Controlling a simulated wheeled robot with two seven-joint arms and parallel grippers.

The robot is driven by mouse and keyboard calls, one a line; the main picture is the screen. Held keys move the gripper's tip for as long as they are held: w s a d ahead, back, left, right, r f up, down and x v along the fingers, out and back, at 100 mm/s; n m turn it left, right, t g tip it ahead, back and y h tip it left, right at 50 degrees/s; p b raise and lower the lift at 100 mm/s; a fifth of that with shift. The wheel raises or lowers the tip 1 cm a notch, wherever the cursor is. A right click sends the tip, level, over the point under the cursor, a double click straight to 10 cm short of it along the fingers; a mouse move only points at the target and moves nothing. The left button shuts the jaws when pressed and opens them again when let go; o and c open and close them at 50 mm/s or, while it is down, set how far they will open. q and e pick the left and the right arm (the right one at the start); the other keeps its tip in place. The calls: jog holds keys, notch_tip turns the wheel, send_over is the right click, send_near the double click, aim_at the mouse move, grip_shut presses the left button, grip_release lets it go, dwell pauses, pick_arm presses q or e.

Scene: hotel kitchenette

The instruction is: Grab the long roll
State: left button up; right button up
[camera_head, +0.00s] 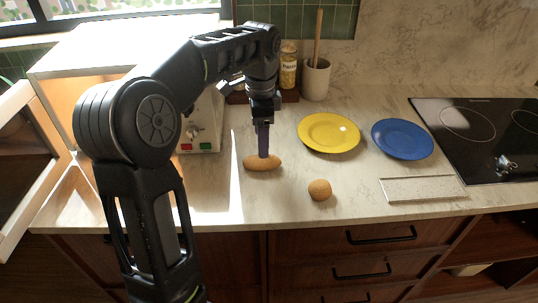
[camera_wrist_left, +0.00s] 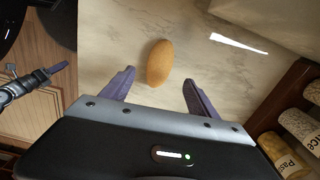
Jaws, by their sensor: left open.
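The long roll (camera_head: 262,163) is a brown oval bread roll lying on the marble counter. It also shows in the left wrist view (camera_wrist_left: 160,63). My left gripper (camera_head: 263,148) points down right at the roll in the head view. In the left wrist view my left gripper (camera_wrist_left: 159,77) is open, with the near end of the roll between the two fingertips and a gap on each side. The fingers are not closed on it. My right gripper (camera_wrist_left: 52,74) shows small at the left of the wrist view; its jaw state is unclear.
A round roll (camera_head: 320,190) lies right of the long roll. A yellow plate (camera_head: 329,132), a blue plate (camera_head: 402,139), a pale board (camera_head: 422,189) and a black cooktop (camera_head: 482,135) lie farther right. Labelled jars (camera_wrist_left: 290,160) stand on a wooden rack behind.

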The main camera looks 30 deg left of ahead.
aim_at(262, 162)
pick_arm(q)
jog(key=shift+s, duration=0.15)
jog(key=shift+f, duration=1.3)
jog(key=shift+d+f+p, duration=0.1)
jog(key=shift+f+p, duration=0.5)
jog(key=shift+f, duration=2)
jog(key=c, duration=1.5)
jog(key=shift+o, duration=0.2)
jog(key=shift+r, duration=0.15)
